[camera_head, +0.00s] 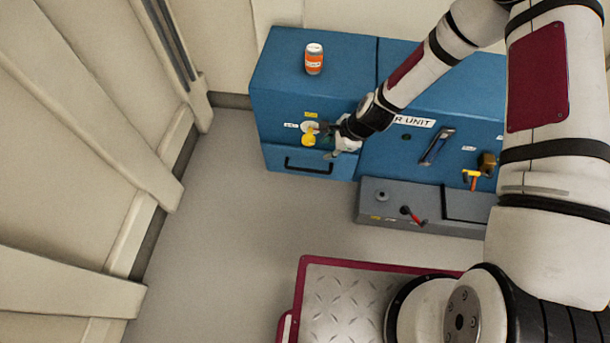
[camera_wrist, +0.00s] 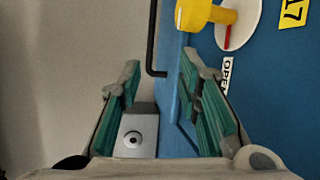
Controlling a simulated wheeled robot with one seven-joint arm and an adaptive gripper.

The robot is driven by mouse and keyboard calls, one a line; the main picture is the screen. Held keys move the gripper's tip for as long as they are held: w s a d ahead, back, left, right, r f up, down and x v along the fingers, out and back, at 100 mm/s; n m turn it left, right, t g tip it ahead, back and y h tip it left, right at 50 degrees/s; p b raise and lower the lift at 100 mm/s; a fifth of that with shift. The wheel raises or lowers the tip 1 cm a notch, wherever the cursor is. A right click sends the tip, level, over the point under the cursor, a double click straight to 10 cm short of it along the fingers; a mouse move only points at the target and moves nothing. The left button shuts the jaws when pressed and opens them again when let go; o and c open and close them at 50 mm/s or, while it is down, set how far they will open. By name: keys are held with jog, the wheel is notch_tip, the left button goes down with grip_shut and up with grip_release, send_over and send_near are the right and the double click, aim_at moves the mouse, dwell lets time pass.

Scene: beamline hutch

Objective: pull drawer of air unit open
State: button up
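The air unit (camera_head: 345,85) is a blue cabinet against the back wall. Its drawer (camera_head: 275,158) is at the lower left of the front and looks shut, with a black bar handle (camera_head: 308,168). My gripper (camera_head: 336,138) is in front of the unit, just above and right of the handle, partly overlapping the yellow knob's area. In the wrist view my gripper (camera_wrist: 160,66) is open and empty. The handle (camera_wrist: 151,42) shows beyond the fingertips, its near end lying between them in the picture. I cannot tell the depth gap, and no contact shows.
A yellow knob (camera_head: 308,137) on a white disc sits just above the drawer. An orange-and-white bottle (camera_head: 314,59) stands on top of the unit. A grey box (camera_head: 375,213) with a red lever (camera_head: 412,214) juts out at lower right. The floor (camera_head: 225,220) before the drawer is clear.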

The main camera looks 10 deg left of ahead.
notch_tip(320, 180, down, 4)
jog(key=a+r+m, duration=0.1)
jog(key=b, duration=0.7)
send_near(309, 171)
jog(key=x, duration=0.8)
jog(key=shift+w+a+r, duration=0.1)
jog(key=shift+w+a, duration=0.15)
jog(key=shift+a, duration=0.15)
grip_shut()
